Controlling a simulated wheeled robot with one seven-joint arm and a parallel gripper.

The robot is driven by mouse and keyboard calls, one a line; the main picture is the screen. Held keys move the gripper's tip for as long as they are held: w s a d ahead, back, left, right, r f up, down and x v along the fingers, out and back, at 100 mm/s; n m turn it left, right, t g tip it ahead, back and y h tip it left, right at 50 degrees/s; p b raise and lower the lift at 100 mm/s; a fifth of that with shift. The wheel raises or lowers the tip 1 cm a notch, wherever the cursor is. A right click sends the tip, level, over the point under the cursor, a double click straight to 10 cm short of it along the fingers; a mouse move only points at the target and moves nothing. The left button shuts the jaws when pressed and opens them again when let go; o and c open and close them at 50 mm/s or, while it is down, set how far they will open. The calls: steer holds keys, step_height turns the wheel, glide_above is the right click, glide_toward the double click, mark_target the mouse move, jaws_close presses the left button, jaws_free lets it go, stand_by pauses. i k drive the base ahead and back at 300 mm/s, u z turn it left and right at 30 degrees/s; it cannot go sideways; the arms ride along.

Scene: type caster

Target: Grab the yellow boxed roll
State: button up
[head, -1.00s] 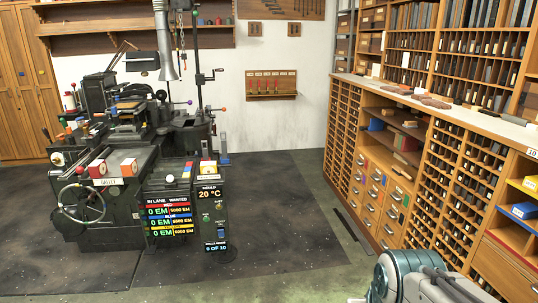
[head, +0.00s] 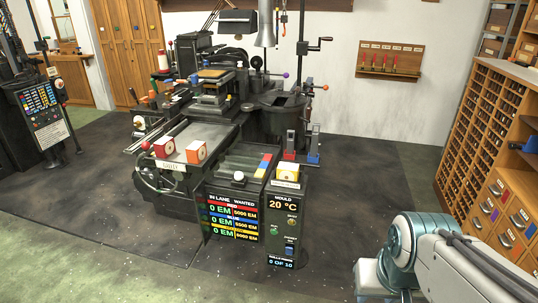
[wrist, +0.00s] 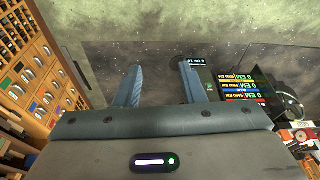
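A small boxed roll with yellow on it (head: 286,172) sits on top of the mould control post in the head view, at the right end of the casting machine. Two more boxed rolls sit on the machine's left bed: one with a red side (head: 164,147) and an orange-red one (head: 196,152). My gripper (wrist: 160,82) shows in the wrist view with its two fingers apart and nothing between them. It points over the dark floor, away from the rolls. In the head view only my arm shows, at bottom right; the gripper is hidden.
The display panel (head: 234,218) and mould post (head: 285,225) stand at the machine's front. A type cabinet (head: 490,150) lines the right side. Another machine (head: 40,105) stands far left. The dark floor mat (head: 370,175) right of the casting machine is clear.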

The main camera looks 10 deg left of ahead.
mark_target(285, 170)
steer(key=u, duration=0.45)
steer(key=i, duration=1.4)
steer(key=u, duration=0.45)
